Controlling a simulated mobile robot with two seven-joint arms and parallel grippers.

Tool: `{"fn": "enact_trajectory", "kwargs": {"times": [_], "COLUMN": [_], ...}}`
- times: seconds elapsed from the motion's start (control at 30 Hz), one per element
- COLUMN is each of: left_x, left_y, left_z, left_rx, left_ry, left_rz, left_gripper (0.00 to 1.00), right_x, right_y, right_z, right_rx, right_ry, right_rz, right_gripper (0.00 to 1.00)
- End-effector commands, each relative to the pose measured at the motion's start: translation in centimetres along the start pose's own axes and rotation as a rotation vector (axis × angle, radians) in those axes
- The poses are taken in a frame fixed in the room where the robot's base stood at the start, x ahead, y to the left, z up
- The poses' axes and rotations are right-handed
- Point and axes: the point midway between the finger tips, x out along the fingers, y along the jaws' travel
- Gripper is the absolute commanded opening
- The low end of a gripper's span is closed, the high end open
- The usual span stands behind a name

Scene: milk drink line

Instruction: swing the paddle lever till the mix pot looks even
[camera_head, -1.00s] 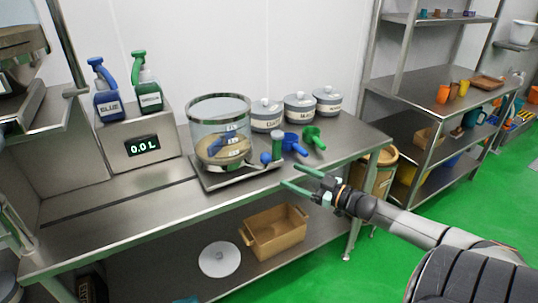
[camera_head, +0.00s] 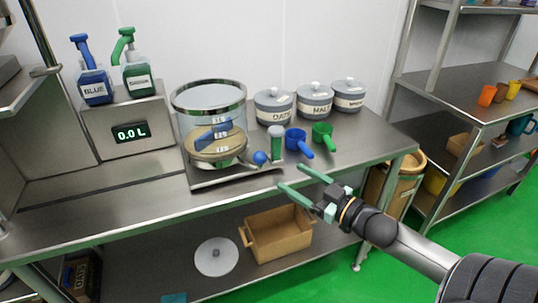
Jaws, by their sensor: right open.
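The mix pot (camera_head: 209,102) is a clear cylinder with a metal rim, standing on a flat metal base on the steel bench. A tan layer lies low inside it, and a blue shape shows through the wall; I cannot tell how even the contents are. A blue ball knob (camera_head: 260,157), which looks like the end of the paddle lever, sticks out low at the pot's right. My right gripper (camera_head: 290,178) is open and empty, with its green fingers pointing left near the bench's front edge. It is right of the knob and nearer to me, apart from it. My left gripper is not in view.
Lidded canisters (camera_head: 273,108) stand behind. Blue (camera_head: 94,87) and green (camera_head: 138,78) pump bottles stand at left. The bench front left is clear.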

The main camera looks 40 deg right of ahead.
Motion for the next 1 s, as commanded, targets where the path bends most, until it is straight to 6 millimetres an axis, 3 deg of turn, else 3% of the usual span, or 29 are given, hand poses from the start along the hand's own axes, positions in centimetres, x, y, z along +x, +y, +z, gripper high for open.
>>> {"fn": "enact_trajectory", "kwargs": {"times": [0.27,1.0], "left_x": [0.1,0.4], "left_y": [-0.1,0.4], "left_z": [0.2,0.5], "left_rx": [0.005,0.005], "left_ry": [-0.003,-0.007], "left_rz": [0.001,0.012], "left_gripper": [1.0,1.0], "right_x": [1.3,10.5], "right_y": [-0.2,-0.1], "right_z": [-0.2,-0.2], "right_rx": [-0.001,0.0], "right_ry": [0.004,0.003], "right_rz": [0.001,0.001], "right_gripper": [0.76,0.76]}}
